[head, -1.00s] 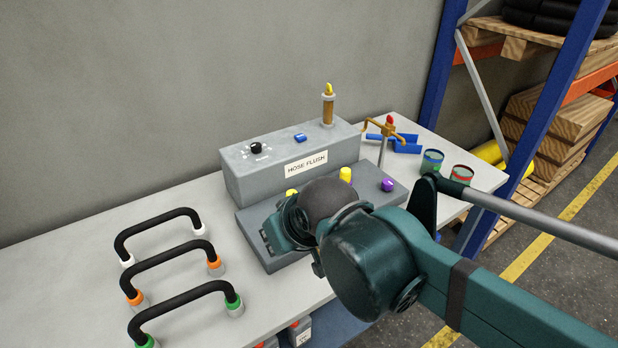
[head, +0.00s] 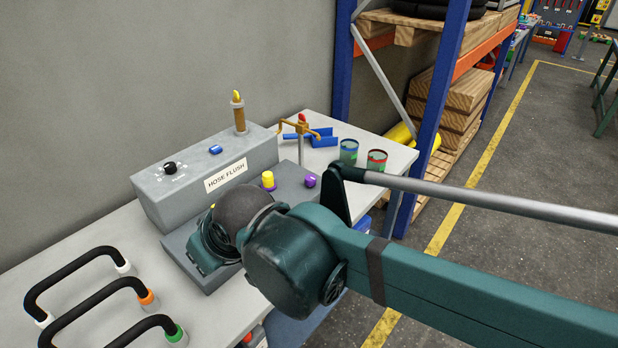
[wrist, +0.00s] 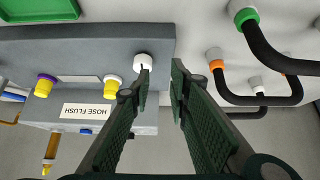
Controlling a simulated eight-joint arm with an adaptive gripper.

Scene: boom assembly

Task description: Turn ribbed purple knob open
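The purple knob (head: 310,181) stands at the right end of the low grey step in front of the HOSE FLUSH box. It is small, and its ribs are hard to make out. My gripper (wrist: 161,72) is open and empty in the wrist view. Its left fingertip is beside a white knob (wrist: 143,61) with a dark slot; contact cannot be told. In the head view my arm hides most of the gripper, left of the purple knob.
A second yellow knob (wrist: 114,86) lies between the white knob and the purple-based one. Black hoses (head: 80,275) lie on the bench at left. A brass tap (head: 301,130) and two cans (head: 348,151) stand to the right, beside blue rack posts.

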